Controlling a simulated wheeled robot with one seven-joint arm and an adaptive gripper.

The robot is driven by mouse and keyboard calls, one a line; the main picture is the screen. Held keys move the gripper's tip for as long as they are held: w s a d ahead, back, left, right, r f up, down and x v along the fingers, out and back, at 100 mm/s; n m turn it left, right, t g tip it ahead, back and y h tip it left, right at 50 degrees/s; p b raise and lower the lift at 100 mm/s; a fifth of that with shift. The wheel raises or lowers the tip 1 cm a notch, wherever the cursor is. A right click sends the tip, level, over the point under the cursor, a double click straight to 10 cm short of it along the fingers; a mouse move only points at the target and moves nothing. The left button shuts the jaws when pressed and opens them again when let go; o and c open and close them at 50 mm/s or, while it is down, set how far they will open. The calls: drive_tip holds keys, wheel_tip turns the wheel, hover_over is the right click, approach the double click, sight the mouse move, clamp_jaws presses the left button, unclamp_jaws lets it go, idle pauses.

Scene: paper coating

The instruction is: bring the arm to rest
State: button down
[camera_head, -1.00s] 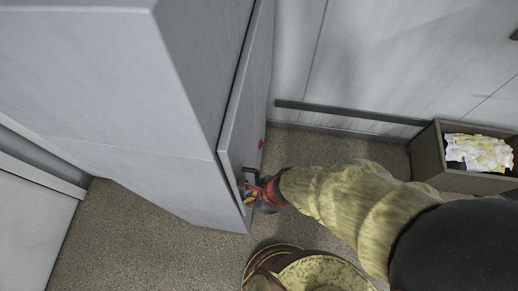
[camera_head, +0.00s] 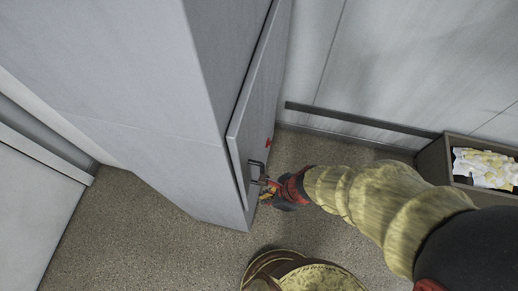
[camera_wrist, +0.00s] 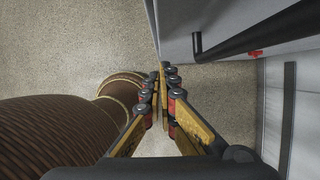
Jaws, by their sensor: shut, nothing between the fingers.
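My gripper (camera_head: 263,191) is low beside the front of the tall grey cabinet (camera_head: 135,95), just right of the door's dark handle (camera_head: 257,171). In the wrist view my gripper (camera_wrist: 161,68) has its fingertips together with nothing between them, pointing over bare floor. The handle (camera_wrist: 262,30) passes to the right of the fingertips there, apart from them. My arm, in a yellowish sleeve, reaches in from the lower right of the head view.
A grey-brown bin (camera_head: 436,160) with crumpled white and yellow paper (camera_head: 485,167) stands at the right by the wall. A dark rail (camera_head: 360,120) runs low along the wall. Speckled floor (camera_head: 150,240) is bare in front of the cabinet.

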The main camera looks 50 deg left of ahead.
drive_tip(key=p+v, duration=0.2)
drive_tip(key=v, duration=0.7)
drive_tip(key=shift+w+r, duration=0.2)
